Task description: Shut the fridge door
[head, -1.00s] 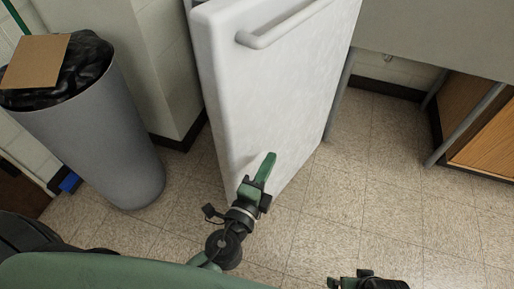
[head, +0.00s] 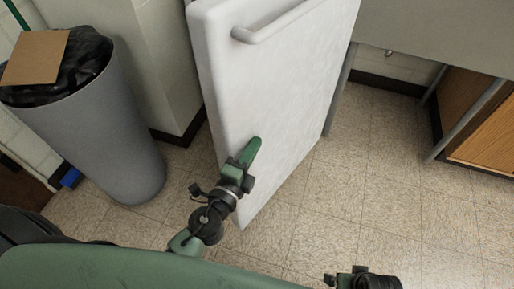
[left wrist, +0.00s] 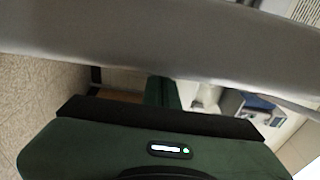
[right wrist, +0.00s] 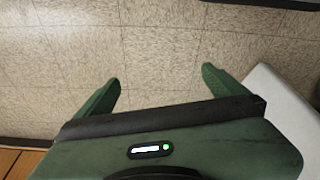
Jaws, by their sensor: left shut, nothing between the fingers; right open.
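The white fridge door (head: 285,95) stands open at the centre of the head view, with a bar handle (head: 280,22) near its top. My left gripper (head: 249,152) is shut and empty, overlapping the lower left part of the door's face; I cannot tell whether it touches. In the left wrist view its green finger (left wrist: 163,92) shows behind a wide grey band that I cannot identify for sure. My right gripper (right wrist: 157,88) is open and empty above bare floor; in the head view it shows only partly at the bottom edge. The fridge's inside is hidden.
A grey bin (head: 90,140) with a black bag and a cardboard piece (head: 36,57) stands left of the door. A wall corner (head: 160,75) is between them. A grey table (head: 440,40) and wooden cabinet (head: 483,130) stand at the right. The floor (head: 385,200) right of the door is clear.

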